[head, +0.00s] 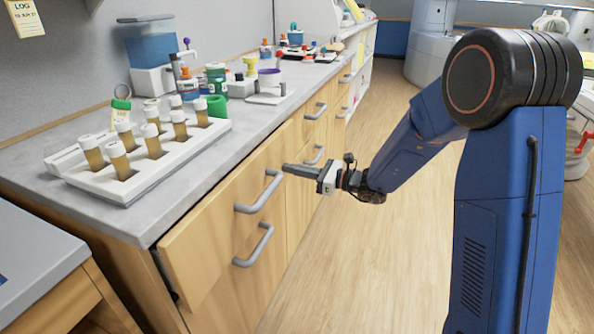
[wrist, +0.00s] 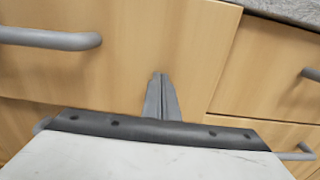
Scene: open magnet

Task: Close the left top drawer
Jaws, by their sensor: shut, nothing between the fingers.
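The left top drawer (head: 205,237) has a light wood front and a grey bar handle (head: 260,192). Its front stands out a little from the cabinet, with a dark gap at its left side. My gripper (head: 285,168) is shut and empty, its fingers pointing at the right part of this drawer front, right of the handle. In the wrist view the closed fingertips (wrist: 160,76) lie over the drawer front (wrist: 150,35), with the handle (wrist: 45,38) to the left. I cannot tell whether the tips touch the wood.
Below is another drawer with a grey handle (head: 254,245). More drawers continue to the right (head: 314,110). The grey counter (head: 215,160) above carries a white rack (head: 150,175) of tubes and several bottles. The wooden floor (head: 370,250) in front is clear.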

